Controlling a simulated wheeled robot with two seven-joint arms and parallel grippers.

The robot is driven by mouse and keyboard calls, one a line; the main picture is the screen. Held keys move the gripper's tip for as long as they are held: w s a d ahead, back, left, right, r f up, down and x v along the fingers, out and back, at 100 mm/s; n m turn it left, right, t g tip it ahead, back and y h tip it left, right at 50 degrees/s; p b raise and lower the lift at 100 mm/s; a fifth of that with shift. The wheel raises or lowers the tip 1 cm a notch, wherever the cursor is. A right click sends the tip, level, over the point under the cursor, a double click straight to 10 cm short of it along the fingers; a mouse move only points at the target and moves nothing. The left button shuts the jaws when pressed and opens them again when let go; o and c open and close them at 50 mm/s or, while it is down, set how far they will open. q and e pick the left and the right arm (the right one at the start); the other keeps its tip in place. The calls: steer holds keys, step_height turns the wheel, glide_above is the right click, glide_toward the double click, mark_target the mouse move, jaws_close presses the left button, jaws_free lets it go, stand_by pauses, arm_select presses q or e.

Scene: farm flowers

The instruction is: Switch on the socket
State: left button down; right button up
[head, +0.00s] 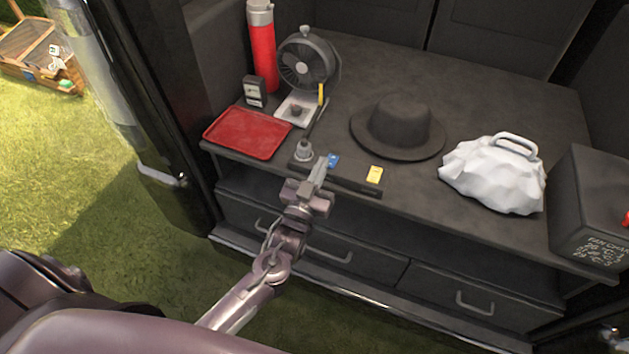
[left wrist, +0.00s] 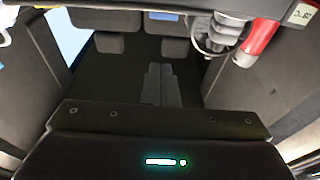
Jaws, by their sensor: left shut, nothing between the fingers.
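A dark socket strip (head: 345,181) lies along the front edge of the black counter. A grey plug (head: 303,151) stands on its left end, and a blue label (head: 333,160) and a yellow label (head: 375,174) are on it. My left gripper (head: 320,167) is shut and empty, its tips close to the strip between the plug and blue label. I cannot tell whether they touch. The switch's state is not clear.
A red tray (head: 247,133), fan (head: 307,62), red flask (head: 262,50) and small meter (head: 254,92) stand at the left. A dark hat (head: 398,124) is behind the strip. A white bag (head: 495,173) and black box (head: 590,210) are at right. Drawers (head: 330,243) are below.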

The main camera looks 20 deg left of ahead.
mark_target(331, 161)
arm_select(q)
steer(key=x, duration=0.4)
steer(key=shift+r, duration=0.1)
steer(key=f, duration=0.3)
steer(key=shift+s, duration=0.2)
steer(key=shift+s+f, duration=0.15)
steer(key=shift+f, duration=0.45)
arm_select(e)
steer(key=shift+w+d, duration=0.1)
arm_select(q)
steer(key=shift+f, duration=0.1)
